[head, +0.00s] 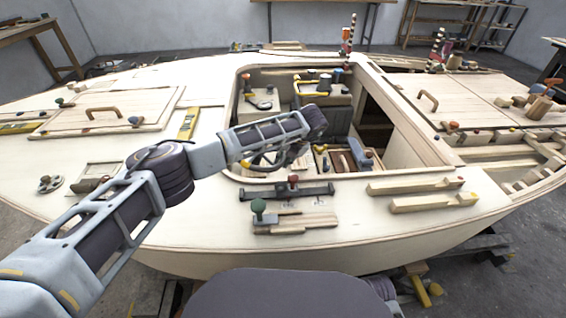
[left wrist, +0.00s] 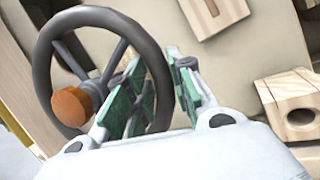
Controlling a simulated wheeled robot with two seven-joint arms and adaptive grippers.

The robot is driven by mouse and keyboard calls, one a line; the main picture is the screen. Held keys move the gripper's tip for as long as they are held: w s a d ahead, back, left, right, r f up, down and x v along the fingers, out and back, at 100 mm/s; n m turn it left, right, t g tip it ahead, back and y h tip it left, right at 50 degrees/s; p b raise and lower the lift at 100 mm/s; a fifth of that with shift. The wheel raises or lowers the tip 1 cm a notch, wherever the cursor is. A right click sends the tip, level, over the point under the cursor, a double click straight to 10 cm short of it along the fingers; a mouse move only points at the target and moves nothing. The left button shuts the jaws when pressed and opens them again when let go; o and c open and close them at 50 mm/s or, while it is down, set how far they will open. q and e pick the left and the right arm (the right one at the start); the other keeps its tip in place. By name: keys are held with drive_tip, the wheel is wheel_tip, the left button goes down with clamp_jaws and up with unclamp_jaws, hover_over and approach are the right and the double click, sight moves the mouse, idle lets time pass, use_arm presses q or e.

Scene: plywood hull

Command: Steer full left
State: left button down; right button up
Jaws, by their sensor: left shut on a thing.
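The steering wheel (left wrist: 97,17) is black with thin spokes and an orange knob (left wrist: 72,106) at its lower left in the left wrist view. My left gripper (left wrist: 157,62) has its green-padded fingers on either side of the rim at the wheel's right, one inside the ring and one outside, and is shut on it. In the head view my left arm reaches over the deck, with the left gripper (head: 288,157) low at the cockpit's near left part. The arm and gripper hide most of the wheel there. My right gripper is not in view.
The cockpit wall (head: 398,140) stands close on the right. A console with a yellow handle (head: 296,92) is at the back of the cockpit. A wooden block with a round hole (left wrist: 298,114) is right of the gripper.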

use_arm(q)
drive_tip(key=shift+w+d+r+n+b, duration=0.1)
drive_tip(key=shift+w+d+n+b, duration=0.2)
drive_tip(key=shift+w+n+b, duration=0.5)
drive_tip(key=shift+w+a+r+n+b, duration=0.1)
drive_tip(key=shift+w+n+b, duration=0.1)
drive_tip(key=shift+n+b, duration=0.1)
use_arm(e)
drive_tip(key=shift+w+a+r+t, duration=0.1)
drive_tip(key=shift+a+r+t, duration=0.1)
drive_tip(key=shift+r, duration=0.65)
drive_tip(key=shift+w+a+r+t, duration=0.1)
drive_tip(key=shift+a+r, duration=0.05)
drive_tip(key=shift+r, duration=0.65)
use_arm(q)
drive_tip(key=shift+y, duration=0.3)
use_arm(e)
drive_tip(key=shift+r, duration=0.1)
use_arm(q)
drive_tip(key=c, duration=1.5)
unclamp_jaws()
drive_tip(key=shift+c, duration=0.2)
drive_tip(key=o, duration=0.3)
drive_tip(key=shift+f, duration=0.2)
drive_tip(key=shift+a, duration=0.1)
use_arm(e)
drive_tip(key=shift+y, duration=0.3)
use_arm(q)
drive_tip(key=v, duration=1.2)
